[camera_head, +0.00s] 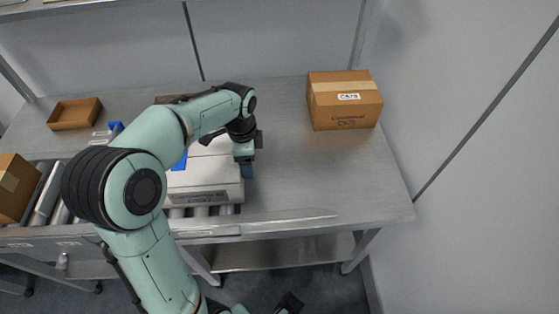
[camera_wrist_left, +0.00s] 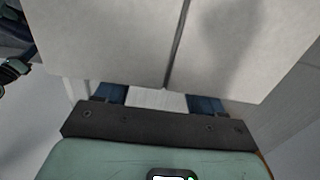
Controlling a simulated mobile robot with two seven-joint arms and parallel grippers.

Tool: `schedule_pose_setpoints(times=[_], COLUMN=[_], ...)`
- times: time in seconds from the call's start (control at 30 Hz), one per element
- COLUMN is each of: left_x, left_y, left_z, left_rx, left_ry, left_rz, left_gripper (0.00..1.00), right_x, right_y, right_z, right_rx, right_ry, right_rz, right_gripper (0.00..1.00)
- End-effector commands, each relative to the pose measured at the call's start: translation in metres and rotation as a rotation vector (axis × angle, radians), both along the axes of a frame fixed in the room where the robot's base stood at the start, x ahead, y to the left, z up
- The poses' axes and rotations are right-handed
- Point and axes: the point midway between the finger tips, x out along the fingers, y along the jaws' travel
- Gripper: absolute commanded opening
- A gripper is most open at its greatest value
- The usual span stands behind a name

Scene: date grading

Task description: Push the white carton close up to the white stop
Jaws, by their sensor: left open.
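The white carton (camera_head: 208,184) lies at the right end of the roller conveyor, with a printed label on its front side and a blue mark on top. My arm hides part of it. My left gripper (camera_head: 247,169) is at the carton's right side, low beside it. In the left wrist view the carton (camera_wrist_left: 100,45), with a dark seam, fills the upper part, close in front of the open gripper (camera_wrist_left: 157,98). The blue fingertips stand apart, partly hidden by the carton; I cannot tell whether they touch it. I cannot make out the white stop.
A brown carton (camera_head: 345,103) stands at the back right of the metal table (camera_head: 305,185). An open brown tray (camera_head: 75,113) lies at the back left. Another brown carton (camera_head: 14,187) is on the conveyor's left. The table right of my left gripper is clear.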

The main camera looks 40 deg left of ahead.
Motion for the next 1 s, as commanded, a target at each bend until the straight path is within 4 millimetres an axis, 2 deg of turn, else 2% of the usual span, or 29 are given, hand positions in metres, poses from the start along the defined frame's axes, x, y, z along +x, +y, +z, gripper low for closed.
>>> schedule_pose_setpoints(times=[0.73, 1.0], left_x=[-0.046, -0.054], left_y=[0.039, 0.045], left_z=[0.000, 0.000], left_rx=[-0.001, 0.000], left_ry=[0.001, 0.000], left_rz=[0.003, 0.000], left_gripper=[0.68, 0.68], right_x=[0.000, 0.000], right_y=[0.000, 0.000], right_z=[-0.001, -0.001], right_rx=[-0.001, -0.001], right_ry=[0.001, 0.001], right_rz=[-0.002, -0.002], right_gripper=[0.00, 0.00])
